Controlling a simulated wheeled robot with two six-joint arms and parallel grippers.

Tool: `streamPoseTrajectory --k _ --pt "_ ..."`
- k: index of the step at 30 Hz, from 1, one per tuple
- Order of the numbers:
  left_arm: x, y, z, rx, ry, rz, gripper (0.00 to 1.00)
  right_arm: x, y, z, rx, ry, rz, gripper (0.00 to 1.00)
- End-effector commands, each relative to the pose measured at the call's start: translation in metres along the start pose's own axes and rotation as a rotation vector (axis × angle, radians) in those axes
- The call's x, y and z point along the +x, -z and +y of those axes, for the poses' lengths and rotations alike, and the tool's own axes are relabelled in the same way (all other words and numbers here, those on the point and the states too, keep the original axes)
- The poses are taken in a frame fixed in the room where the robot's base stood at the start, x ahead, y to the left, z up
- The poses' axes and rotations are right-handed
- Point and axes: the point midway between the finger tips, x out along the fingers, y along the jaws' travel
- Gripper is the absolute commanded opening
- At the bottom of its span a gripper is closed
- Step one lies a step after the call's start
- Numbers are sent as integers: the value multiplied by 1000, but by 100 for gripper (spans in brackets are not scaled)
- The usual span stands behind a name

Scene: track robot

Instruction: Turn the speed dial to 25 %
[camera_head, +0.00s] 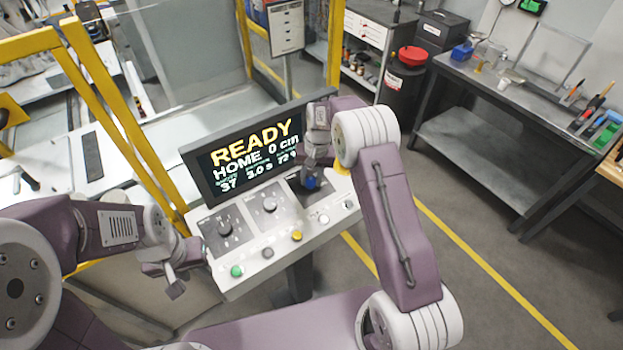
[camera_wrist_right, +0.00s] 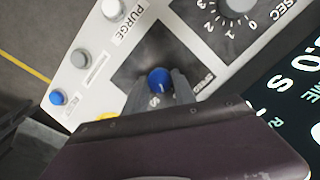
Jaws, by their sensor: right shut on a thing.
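The speed dial (camera_wrist_right: 160,78) has a blue cap and sits on a dark square plate marked SPEED in the right wrist view. My right gripper (camera_wrist_right: 160,92) is shut on it, one finger at each side. In the head view my right gripper (camera_head: 313,176) hides most of the dial and its scale, so its setting cannot be read there. The screen (camera_head: 245,150) shows READY, HOME 0 cm and a smaller row with 37, 3.0 s and a figure like 72. My left gripper (camera_head: 178,280) hangs left of the panel, apart from it; its opening is unclear.
Two other dials (camera_head: 224,228) (camera_head: 269,205) stand left on the sloped panel (camera_head: 250,262). Several buttons line its front, including a green one (camera_head: 236,271) and a yellow one (camera_head: 296,236). Yellow posts (camera_head: 110,120) rise at left. A workbench (camera_head: 490,130) stands at right, beyond open floor.

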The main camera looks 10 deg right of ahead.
Motion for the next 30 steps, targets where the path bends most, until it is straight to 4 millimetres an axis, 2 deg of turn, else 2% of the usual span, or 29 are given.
streamPoseTrajectory --k 6,15,30 --pt "2 0 0 0 0 0 36 -3 3 -2 -171 -36 20 0" --pt "4 0 0 0 0 0 36 -3 2 -2 -331 -74 27 0" --pt "5 0 0 0 0 0 36 -3 2 -2 -404 -90 30 0"
